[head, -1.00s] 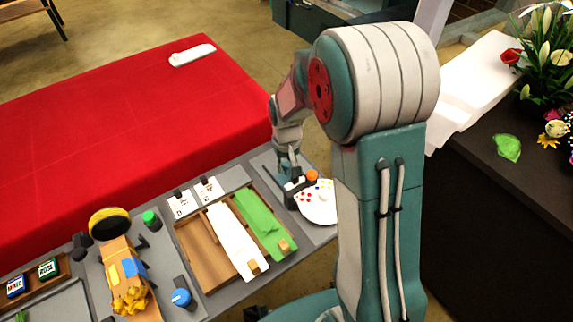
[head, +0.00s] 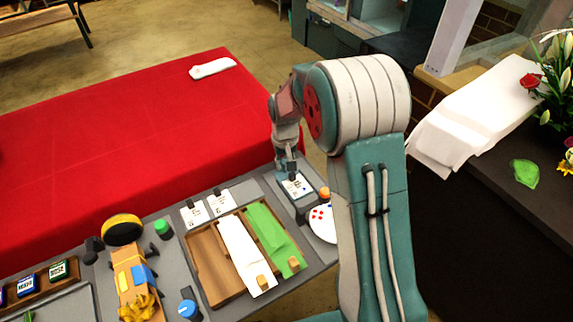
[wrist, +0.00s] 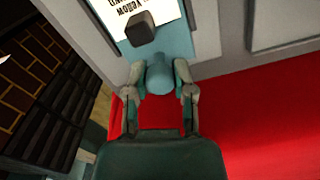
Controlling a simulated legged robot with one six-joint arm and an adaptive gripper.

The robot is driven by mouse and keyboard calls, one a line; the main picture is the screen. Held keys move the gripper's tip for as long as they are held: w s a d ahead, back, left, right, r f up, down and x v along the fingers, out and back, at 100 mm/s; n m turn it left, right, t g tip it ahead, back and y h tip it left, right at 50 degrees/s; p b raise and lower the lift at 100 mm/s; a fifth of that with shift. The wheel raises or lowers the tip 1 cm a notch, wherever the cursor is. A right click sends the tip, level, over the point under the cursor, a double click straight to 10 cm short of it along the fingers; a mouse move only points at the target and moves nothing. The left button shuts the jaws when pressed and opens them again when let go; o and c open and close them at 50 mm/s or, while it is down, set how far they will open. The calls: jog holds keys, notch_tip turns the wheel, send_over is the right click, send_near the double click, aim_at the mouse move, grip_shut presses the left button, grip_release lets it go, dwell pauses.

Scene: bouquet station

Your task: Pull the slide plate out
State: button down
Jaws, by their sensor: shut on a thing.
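My gripper (wrist: 160,88) is shut on a rounded teal knob (wrist: 160,76) in the wrist view. The knob stands at the near end of a teal plate (wrist: 178,47), which I take to be the slide plate. A white card with black print (wrist: 120,12) and a dark block (wrist: 140,28) lie just beyond the knob. In the head view my gripper (head: 291,166) points down at the back edge of the grey station, right above a white printed card (head: 297,187). The knob is too small to make out there.
A round white palette (head: 322,224) and an orange knob (head: 324,193) are close on the right. A wooden tray (head: 207,264) holds white and green wraps. Behind the station is a red-covered table (head: 120,130), mostly clear.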

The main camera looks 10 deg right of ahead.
jog(key=shift+c, duration=2.3)
grip_release()
jog(key=shift+f, duration=0.15)
notch_tip(320, 180, up, 12)
jog(key=s+d+r+t, duration=0.2)
jog(key=s+r+t, duration=0.1)
jog(key=s+r, duration=1)
jog(key=s+f+t, duration=0.2)
jog(key=s+f, duration=0.1)
jog(key=s, duration=1.2)
jog(key=shift+d+t, duration=0.15)
jog(key=shift+t, duration=0.15)
